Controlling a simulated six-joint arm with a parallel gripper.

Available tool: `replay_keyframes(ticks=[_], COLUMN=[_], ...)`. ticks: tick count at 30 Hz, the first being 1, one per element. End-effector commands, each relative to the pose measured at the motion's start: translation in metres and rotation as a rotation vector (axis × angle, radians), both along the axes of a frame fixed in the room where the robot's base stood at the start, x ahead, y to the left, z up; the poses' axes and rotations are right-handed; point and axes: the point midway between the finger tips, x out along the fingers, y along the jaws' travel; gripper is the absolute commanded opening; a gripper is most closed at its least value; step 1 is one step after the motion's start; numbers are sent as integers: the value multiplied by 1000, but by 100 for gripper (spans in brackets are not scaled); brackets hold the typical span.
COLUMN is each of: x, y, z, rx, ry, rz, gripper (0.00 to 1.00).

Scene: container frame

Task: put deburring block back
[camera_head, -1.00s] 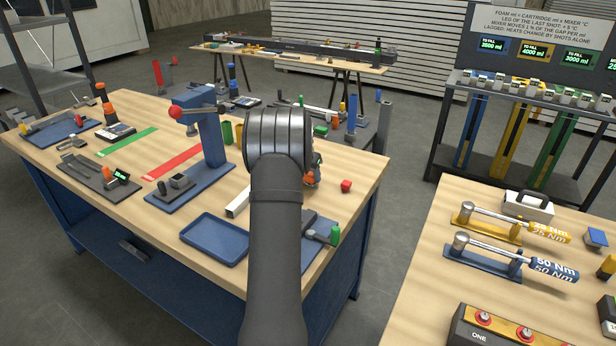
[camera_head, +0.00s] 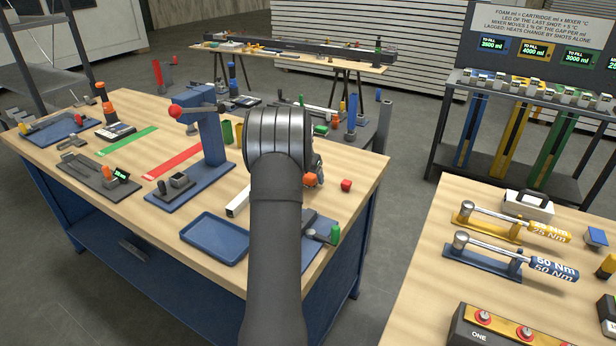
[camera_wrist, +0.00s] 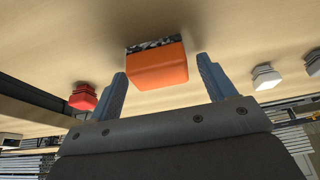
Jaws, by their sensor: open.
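The deburring block, an orange block (camera_wrist: 157,68) with a dark speckled face, shows in the wrist view between my two fingers. It rests at the wooden bench surface. My gripper (camera_wrist: 161,66) is open, with a finger on either side of the block and a visible gap on each side. In the head view the orange block (camera_head: 310,180) peeks out to the right of my wrist. My arm hides my fingers and part of the bench there.
A red block (camera_head: 346,185) stands just right of the orange one; it also shows in the wrist view (camera_wrist: 83,97). White pieces (camera_wrist: 265,77) lie on the other side.

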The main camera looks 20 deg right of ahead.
Motion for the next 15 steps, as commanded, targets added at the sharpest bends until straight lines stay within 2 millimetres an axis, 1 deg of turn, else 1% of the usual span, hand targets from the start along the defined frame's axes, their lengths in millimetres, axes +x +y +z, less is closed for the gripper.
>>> replay_keyframes(ticks=[5, 9, 15], x=[-8, -17, -26], y=[9, 18, 27], z=[31, 60, 92], rx=[0, 0, 0], ry=[-4, -3, -2], rz=[1, 1, 2], gripper=[76, 76, 76])
